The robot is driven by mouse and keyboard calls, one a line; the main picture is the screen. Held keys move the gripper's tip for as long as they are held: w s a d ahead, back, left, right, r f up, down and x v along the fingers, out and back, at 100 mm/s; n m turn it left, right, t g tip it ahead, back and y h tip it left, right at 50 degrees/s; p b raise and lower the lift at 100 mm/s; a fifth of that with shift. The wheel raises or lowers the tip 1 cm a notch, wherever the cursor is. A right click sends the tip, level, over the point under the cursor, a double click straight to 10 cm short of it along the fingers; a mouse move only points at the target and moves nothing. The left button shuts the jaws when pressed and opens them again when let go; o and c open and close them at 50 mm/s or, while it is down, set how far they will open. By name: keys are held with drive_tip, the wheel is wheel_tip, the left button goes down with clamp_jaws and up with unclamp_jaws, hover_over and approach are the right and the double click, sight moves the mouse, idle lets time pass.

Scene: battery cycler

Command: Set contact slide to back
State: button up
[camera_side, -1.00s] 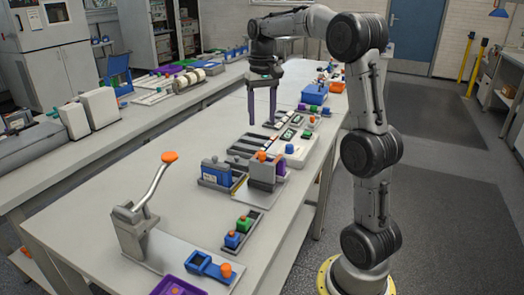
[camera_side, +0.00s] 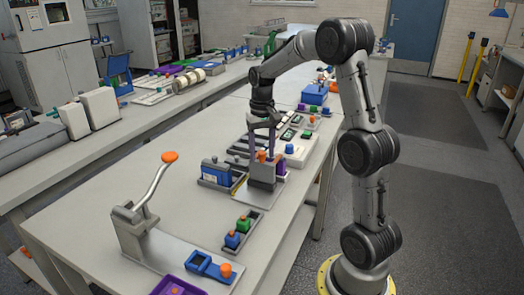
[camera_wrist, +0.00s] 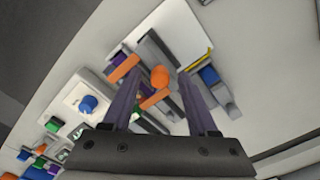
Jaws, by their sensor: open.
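The cycler fixture is a grey upright block (camera_side: 262,176) on a pale base plate (camera_side: 270,196), with a purple part (camera_side: 281,170) at its right. A round orange knob (camera_wrist: 160,77) on it shows in the wrist view, with an orange bar (camera_wrist: 123,68) beside it. The knob seems to belong to the contact slide, but its track is hidden. My gripper (camera_side: 262,152) is open just above the fixture, fingers pointing down. In the wrist view the knob lies between the two purple fingers of my gripper (camera_wrist: 158,80). I cannot tell whether they touch it.
A dark tray with a blue block (camera_side: 215,173) stands close at the left of the fixture. A white unit with a blue knob (camera_side: 290,149) stands close behind. Green and blue blocks (camera_side: 237,232) and a lever press (camera_side: 130,232) are in front.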

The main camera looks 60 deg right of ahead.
clamp_jaws()
idle(1.3)
